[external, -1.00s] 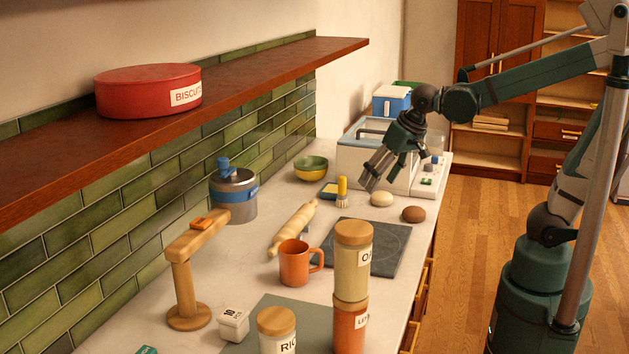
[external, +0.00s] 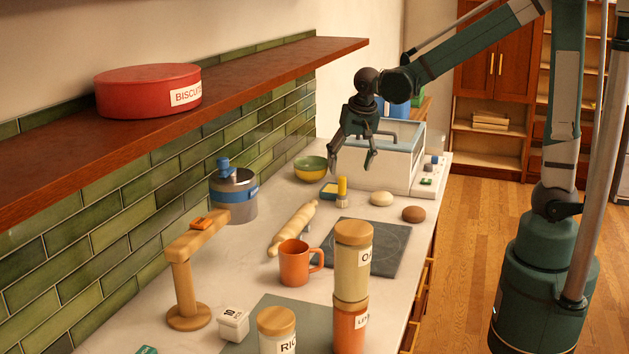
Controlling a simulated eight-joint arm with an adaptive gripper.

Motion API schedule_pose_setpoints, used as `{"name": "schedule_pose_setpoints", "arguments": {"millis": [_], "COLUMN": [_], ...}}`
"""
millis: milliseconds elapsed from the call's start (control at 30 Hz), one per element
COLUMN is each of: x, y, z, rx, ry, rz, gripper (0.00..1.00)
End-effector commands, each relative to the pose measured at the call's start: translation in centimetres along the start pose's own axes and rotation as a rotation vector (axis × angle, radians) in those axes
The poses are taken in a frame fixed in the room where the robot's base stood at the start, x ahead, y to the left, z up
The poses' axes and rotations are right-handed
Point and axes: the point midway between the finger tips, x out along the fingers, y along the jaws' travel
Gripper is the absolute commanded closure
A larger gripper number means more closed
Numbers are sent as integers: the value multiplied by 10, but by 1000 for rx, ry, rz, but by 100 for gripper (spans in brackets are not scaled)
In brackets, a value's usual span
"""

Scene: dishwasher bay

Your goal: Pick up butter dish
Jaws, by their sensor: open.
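I cannot surely pick out the butter dish. A small white lidded box (external: 233,323) with a dark marking stands at the front of the counter, left of the rice jar; I cannot tell if it is the butter dish. My gripper (external: 353,160) is open and empty, pointing down with its fingers spread. It hangs above the far part of the counter, in front of the glass-lidded appliance (external: 392,150), well away from the white box.
An orange mug (external: 294,262), stacked jars (external: 352,270), a rice jar (external: 277,335) and a wooden stand (external: 183,285) crowd the near counter. A rolling pin (external: 293,228), brush (external: 342,190) and bowl (external: 311,168) lie farther back. A wooden shelf (external: 250,75) overhangs the left side.

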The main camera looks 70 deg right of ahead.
Motion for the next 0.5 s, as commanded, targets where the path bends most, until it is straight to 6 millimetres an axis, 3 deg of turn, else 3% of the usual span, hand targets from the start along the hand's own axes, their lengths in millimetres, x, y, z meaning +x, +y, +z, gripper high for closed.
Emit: {"name": "schedule_pose_setpoints", "arguments": {"millis": [500], "x": [39], "y": [-19], "z": [-58], "rx": [264], "ry": [-8], "rz": [119], "gripper": [34]}}
